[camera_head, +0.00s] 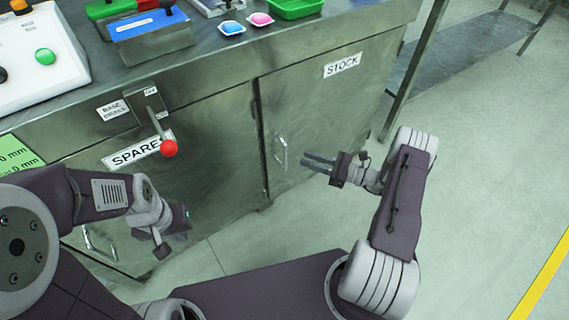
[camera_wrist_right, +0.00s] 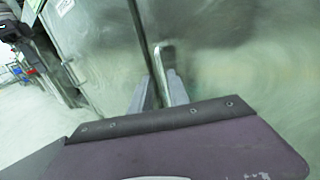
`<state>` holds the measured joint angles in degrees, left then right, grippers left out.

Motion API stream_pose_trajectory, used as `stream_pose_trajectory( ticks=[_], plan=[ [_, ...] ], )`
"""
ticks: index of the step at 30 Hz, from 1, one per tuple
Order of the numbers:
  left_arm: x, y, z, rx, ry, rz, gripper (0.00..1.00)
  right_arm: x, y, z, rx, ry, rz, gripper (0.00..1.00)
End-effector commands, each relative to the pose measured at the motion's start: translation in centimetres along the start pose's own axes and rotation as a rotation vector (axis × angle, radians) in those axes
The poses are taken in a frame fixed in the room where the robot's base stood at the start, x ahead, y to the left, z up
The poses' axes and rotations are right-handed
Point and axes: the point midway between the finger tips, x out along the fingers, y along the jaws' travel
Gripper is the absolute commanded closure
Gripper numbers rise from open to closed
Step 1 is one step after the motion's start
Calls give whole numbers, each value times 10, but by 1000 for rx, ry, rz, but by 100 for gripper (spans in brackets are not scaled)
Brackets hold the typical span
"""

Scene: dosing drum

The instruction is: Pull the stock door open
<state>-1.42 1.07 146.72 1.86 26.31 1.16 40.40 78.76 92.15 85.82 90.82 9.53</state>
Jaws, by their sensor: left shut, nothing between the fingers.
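The stock door (camera_head: 325,110) is a grey metal cabinet door with a white STOCK label (camera_head: 342,65). It looks shut. Its upright bar handle (camera_head: 281,152) is near the door's left edge. My right gripper (camera_head: 305,159) is open, its fingers pointing at the handle from the right with a small gap between. In the right wrist view the handle (camera_wrist_right: 160,60) appears just beyond and between the two fingertips (camera_wrist_right: 160,78). Nothing is between the fingers. My left gripper (camera_head: 184,221) is shut and empty, low in front of the SPARES door.
The SPARES door (camera_head: 215,140) is to the left, with its own handle (camera_head: 100,243) low down. A red-knobbed lever (camera_head: 169,148) sticks out above it. The floor (camera_head: 480,170) at right is clear.

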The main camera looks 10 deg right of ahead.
Motion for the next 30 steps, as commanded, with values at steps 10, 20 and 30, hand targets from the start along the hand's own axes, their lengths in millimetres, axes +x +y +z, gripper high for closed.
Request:
stream_pose_trajectory(
  ticks=[10,20,30],
  plan=[
    [15,0,1,0,1,0,100,25,0,-4,-4,2,1,78],
    [40,-1,4,0,1,0,100,83,-1,-3,-4,3,-1,78],
    [40,-1,4,0,1,0,100,89,-1,0,-3,3,-3,81]
  ],
)
